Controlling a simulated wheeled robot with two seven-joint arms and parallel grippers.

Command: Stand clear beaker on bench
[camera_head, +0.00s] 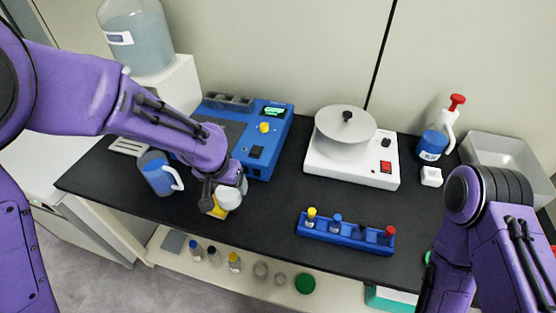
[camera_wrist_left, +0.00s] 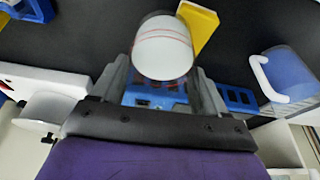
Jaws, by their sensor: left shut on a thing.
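My left gripper (camera_head: 221,200) is low over the left-middle of the black bench (camera_head: 270,205), shut on a pale, whitish beaker (camera_head: 229,198). In the left wrist view the beaker (camera_wrist_left: 163,50) is a round cylinder with thin red lines, between the two fingers (camera_wrist_left: 163,78). A yellow part (camera_wrist_left: 200,28) sits against its side; I cannot tell whether it is a handle. The fingers partly hide the beaker in the head view, and I cannot tell whether its base touches the bench. My right arm shows at the right, but its gripper is out of view.
A blue jug (camera_head: 157,175) with a white handle stands just left of the gripper. A blue instrument (camera_head: 268,145) is behind it. A blue rack (camera_head: 345,235) with coloured-cap vials, a white device (camera_head: 350,165) and a wash bottle (camera_head: 436,142) stand rightward. Bench before the gripper is clear.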

